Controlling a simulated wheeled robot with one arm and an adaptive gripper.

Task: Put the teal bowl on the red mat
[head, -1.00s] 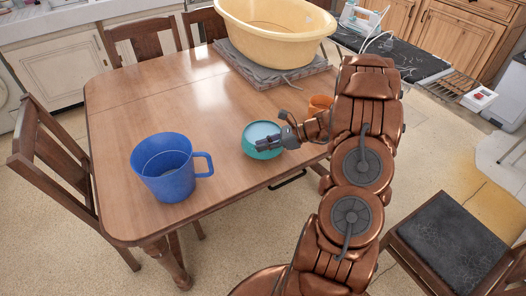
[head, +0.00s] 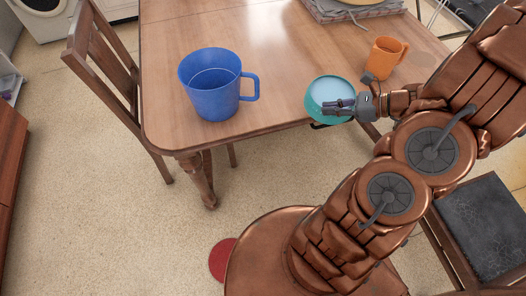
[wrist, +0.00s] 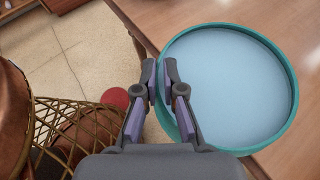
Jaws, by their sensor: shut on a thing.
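The teal bowl (head: 312,100), pale blue inside, is at the table's front edge in the head view. My gripper (head: 338,107) is shut on its near rim. In the wrist view the bowl (wrist: 285,75) fills the right side, and my gripper's fingers (wrist: 161,80) pinch its left rim. I cannot tell whether the bowl touches the table or is just above it. The red mat (head: 220,260) is a round patch on the floor, partly hidden by my base in the head view. It also shows small in the wrist view (wrist: 113,97), left of the fingers.
A blue mug (head: 210,88) stands left of the bowl on the wooden table (head: 285,50), and an orange mug (head: 385,58) stands to its right. Chairs are at left and lower right. The wrist view shows a wicker basket (wrist: 75,130). Floor left of the mat is clear.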

